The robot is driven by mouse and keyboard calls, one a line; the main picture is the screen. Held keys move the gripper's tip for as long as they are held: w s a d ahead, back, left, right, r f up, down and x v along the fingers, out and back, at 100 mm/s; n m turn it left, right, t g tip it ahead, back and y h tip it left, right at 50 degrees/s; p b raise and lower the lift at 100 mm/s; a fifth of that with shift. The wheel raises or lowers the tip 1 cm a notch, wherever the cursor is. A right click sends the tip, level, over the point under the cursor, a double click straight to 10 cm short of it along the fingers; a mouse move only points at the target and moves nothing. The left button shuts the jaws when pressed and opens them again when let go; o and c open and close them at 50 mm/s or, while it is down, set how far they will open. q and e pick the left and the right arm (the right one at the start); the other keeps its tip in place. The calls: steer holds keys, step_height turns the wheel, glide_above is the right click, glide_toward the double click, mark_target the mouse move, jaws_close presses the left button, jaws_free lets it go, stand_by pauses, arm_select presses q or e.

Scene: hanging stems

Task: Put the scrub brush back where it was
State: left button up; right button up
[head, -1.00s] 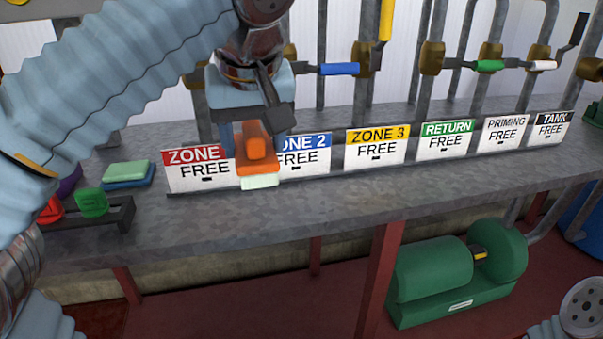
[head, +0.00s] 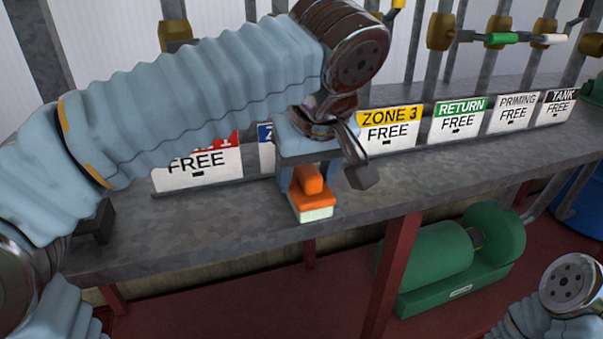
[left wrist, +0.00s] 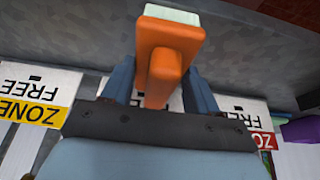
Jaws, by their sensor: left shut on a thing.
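The scrub brush (head: 312,199) has an orange body and handle with a pale green-white bristle block. My left gripper (head: 308,178) is shut on its handle. It holds the brush over the front part of the grey bench, bristles toward the front edge, in front of the Zone 2 sign. Whether the bristles touch the bench I cannot tell. In the left wrist view the brush (left wrist: 170,48) sits between the two blue fingers (left wrist: 160,88). My right gripper is not in view; only part of my right arm shows at the lower right.
A row of signs stands along the bench (head: 400,168), including Zone 3 (head: 389,130), Return (head: 459,119), Priming (head: 514,114) and Tank (head: 559,106). Pipes with valve handles rise behind. A green pump (head: 450,265) is below. The bench right of the brush is clear.

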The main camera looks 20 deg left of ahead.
arm_select(q)
steer(key=o, duration=0.9)
steer(key=shift+o, duration=0.2)
steer(key=shift+r, duration=0.1)
steer(key=p+v, duration=0.3)
steer(key=v, duration=0.9)
